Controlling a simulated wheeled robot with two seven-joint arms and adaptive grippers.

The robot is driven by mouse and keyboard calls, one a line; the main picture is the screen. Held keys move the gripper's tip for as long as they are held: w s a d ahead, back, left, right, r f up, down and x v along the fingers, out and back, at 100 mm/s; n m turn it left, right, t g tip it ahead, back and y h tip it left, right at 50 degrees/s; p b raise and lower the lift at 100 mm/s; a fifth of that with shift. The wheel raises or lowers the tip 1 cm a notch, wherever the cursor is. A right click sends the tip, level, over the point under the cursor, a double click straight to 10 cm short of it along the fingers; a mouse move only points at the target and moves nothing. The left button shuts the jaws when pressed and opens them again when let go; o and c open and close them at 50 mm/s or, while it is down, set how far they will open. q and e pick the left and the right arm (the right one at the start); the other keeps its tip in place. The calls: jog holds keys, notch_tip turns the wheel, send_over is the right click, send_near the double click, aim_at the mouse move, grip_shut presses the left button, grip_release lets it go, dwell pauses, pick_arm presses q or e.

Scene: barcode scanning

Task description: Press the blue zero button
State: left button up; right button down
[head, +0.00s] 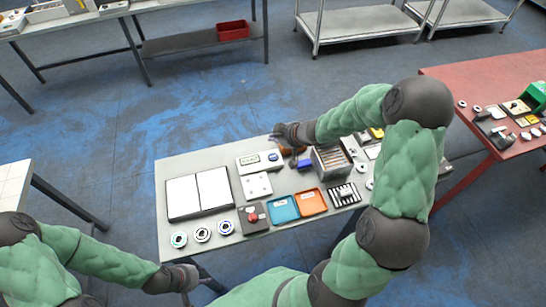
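A pale device (260,162) with a small dark display strip lies at the back middle of the grey table. A small blue-green spot shows at its right side; the picture is too small to tell whether it is the zero button. My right gripper (278,134) is above the table's back edge, to the upper right of the device and apart from it in the picture. Its fingers are too small to tell open from shut. My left gripper (188,278) is low at the table's front left edge, far from the device, and its fingers are also unclear.
Two white panels in a dark frame (199,193) lie left. Blue (283,210) and orange (312,202) trays, a red button box (252,217) and several ring-shaped items line the front. An open box (331,161) and a small blue object (304,164) are near my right forearm.

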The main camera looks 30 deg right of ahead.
jog(key=b, duration=0.8)
send_over(274, 158)
jog(key=shift+f, duration=3.6)
jog(key=shift+f+b, duration=0.3)
jog(key=shift+f, duration=0.3)
jog(key=shift+f, duration=0.4)
jog(key=shift+f+b, duration=0.3)
jog(key=shift+f, duration=0.15)
jog(key=shift+r, duration=0.1)
jog(key=shift+r+p, duration=0.8)
jog(key=shift+p, duration=0.3)
